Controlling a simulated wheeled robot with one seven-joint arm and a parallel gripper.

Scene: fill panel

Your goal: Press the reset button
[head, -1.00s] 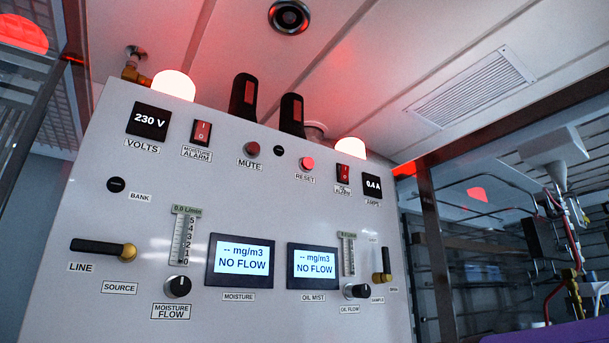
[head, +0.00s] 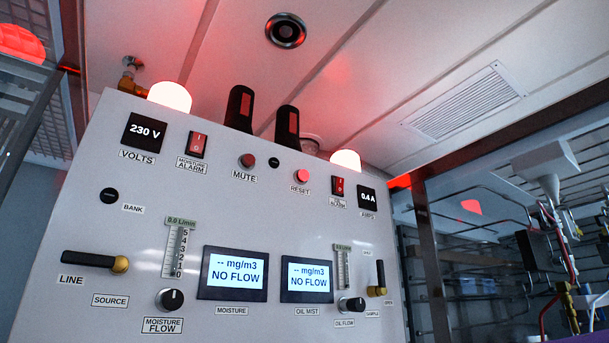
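The reset button (head: 301,176) is a small round red button, brightly lit, on the upper right part of the white panel (head: 140,225). Its label "RESET" sits just below it. The darker red mute button (head: 247,160) is to its left, with a small dark round fitting (head: 274,162) between them. A red rocker switch (head: 338,186) is to its right. My gripper is not in view, and nothing covers the reset button.
Two displays (head: 235,273) read "NO FLOW". A line lever (head: 95,262), knobs (head: 170,300) and a sample lever (head: 377,278) stick out from the lower panel. Glowing lamps (head: 170,96) and black handles (head: 239,108) stand along the top edge. Piping (head: 565,235) is at the right.

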